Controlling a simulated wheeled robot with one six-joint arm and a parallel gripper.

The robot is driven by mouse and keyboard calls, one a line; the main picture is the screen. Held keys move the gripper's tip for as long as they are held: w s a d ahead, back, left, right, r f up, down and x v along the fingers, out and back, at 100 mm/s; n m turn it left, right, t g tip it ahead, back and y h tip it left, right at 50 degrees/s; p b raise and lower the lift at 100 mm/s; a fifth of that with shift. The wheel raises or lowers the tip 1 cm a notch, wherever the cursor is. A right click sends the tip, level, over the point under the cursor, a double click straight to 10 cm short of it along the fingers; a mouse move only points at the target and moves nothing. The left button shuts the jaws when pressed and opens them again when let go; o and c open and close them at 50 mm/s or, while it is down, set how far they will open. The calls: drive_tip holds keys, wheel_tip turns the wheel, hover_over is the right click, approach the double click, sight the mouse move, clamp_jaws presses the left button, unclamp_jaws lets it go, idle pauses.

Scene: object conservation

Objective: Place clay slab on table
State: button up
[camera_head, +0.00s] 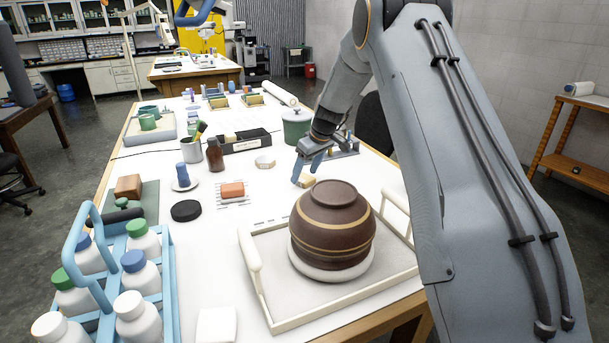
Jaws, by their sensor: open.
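My gripper (307,174) reaches down over the white table (195,240) just behind the brown banded pot. Its blue fingers are apart. A small tan slab-like piece (308,182) shows at the fingertips, partly hidden by them and the pot; I cannot tell whether it touches the table or the fingers. An orange-red block (232,190) lies on a lined white sheet left of my gripper. A brown block (128,187) sits on a green mat at the left. I cannot tell for sure which of these is the clay slab.
The pot (333,222) rests upside down on a white ring in a handled tray (280,302), close in front of my gripper. A blue bottle carrier (172,285) stands front left. A black disc (186,210) and a brown bottle (214,155) stand mid-table. The table between carrier and tray has free room.

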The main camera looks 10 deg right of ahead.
drive_tip(key=b+v, duration=0.3)
drive_tip(key=v, duration=0.8)
drive_tip(key=shift+b, duration=0.35)
drive_tip(key=shift+d, duration=0.1)
